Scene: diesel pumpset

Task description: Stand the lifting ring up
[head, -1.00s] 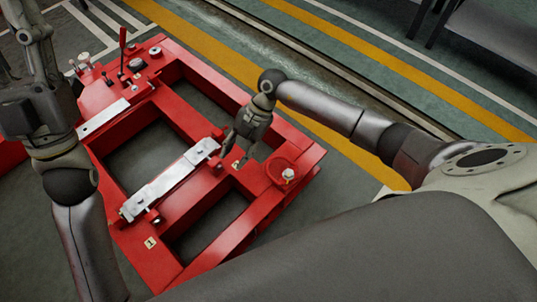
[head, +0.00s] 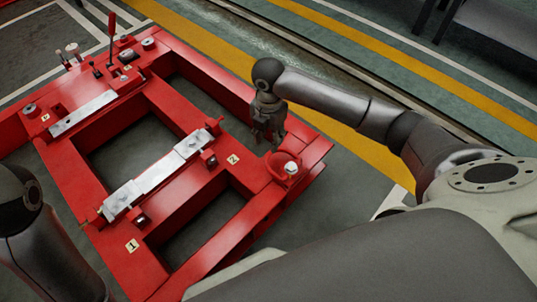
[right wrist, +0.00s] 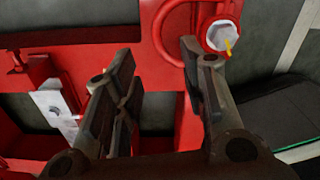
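The lifting ring (head: 273,166) is red and sits at the right corner of the red frame (head: 185,207), beside a white-topped bolt (head: 290,167). It appears to lie flat. In the right wrist view, part of the ring (right wrist: 157,35) curves to the left of the bolt (right wrist: 221,36); the right finger covers some of it. My right gripper (head: 268,136) points down just behind and left of the ring in the head view. Its two fingers (right wrist: 160,75) are apart with nothing gripped between them. My left gripper is out of view; only part of that arm shows at the left edge.
The red frame has large openings between its beams. A silver bar (head: 155,175) lies across the middle and another plate (head: 83,113) farther left. A red lever (head: 111,38) stands at the far end. Grey floor with yellow lines lies around.

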